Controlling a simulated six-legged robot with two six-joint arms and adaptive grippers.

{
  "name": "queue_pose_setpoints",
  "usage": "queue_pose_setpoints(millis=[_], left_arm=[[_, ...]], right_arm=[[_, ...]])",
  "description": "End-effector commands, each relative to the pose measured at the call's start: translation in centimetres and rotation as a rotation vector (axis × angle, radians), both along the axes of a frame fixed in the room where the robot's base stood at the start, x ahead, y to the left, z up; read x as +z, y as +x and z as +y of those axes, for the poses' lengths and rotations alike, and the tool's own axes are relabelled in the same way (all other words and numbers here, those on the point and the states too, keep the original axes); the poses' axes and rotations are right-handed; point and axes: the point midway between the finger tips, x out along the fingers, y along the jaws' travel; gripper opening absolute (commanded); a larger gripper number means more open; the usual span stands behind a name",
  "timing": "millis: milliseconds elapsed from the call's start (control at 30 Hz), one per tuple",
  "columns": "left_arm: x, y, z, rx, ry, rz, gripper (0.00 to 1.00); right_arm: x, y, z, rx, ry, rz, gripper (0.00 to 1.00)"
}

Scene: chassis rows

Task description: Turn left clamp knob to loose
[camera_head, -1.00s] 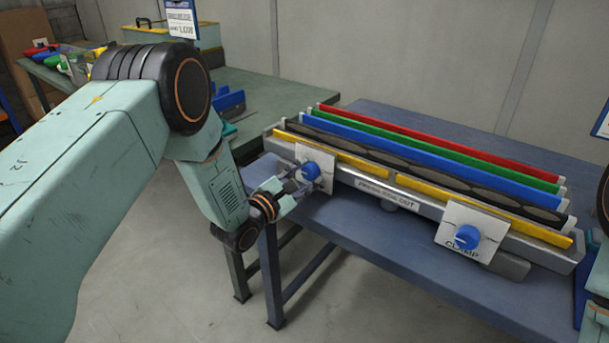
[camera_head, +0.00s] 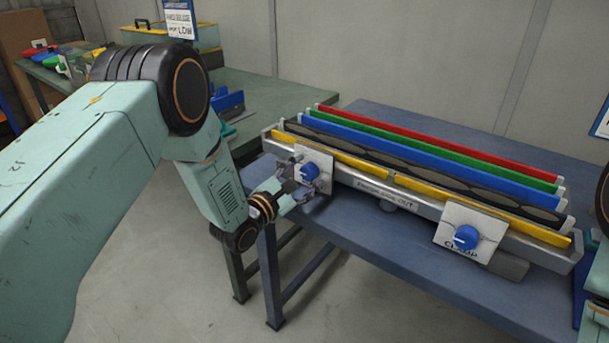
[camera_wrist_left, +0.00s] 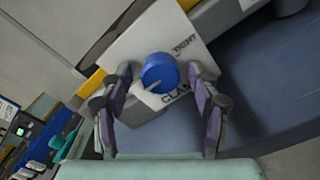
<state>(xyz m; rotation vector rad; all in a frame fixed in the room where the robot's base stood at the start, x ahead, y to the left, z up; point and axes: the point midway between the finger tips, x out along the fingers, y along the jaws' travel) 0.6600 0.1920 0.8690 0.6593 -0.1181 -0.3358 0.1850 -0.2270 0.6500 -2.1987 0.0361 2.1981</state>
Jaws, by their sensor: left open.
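The left clamp knob (camera_head: 309,173) is a round blue knob on a white plate (camera_head: 318,155) at the left end of the fixture's front. My left gripper (camera_head: 300,180) is at this knob. In the left wrist view the knob (camera_wrist_left: 159,73) sits just beyond and between the two fingertips of my left gripper (camera_wrist_left: 160,85), which are apart with a gap on each side. The plate (camera_wrist_left: 140,45) reads "CLAM" and "TIGHT" in part; a pale pointer mark shows on the knob's lower left. My right gripper is not in view.
A second blue knob (camera_head: 466,237) sits on a plate marked CLAMP at the right. The fixture (camera_head: 440,213) holds red, green, blue, black and yellow strips on a blue table (camera_head: 400,262). A green bench (camera_head: 275,95) stands behind at the left.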

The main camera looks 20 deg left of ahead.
Motion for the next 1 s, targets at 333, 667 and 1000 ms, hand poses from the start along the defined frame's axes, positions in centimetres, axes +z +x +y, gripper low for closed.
queue_pose_setpoints(millis=[333, 667, 1000], left_arm=[[-0.1, -2.3, 1.0, 0.003, -0.002, 0.003, 0.61], [-0.1, -8.5, 3.3, 0.004, -0.003, 0.003, 0.61], [0.0, -11.3, 4.2, 0.0, -0.001, -0.001, 0.61]], right_arm=[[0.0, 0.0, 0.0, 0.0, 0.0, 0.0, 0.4], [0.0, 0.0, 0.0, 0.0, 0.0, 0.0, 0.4], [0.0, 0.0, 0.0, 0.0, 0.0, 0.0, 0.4]])
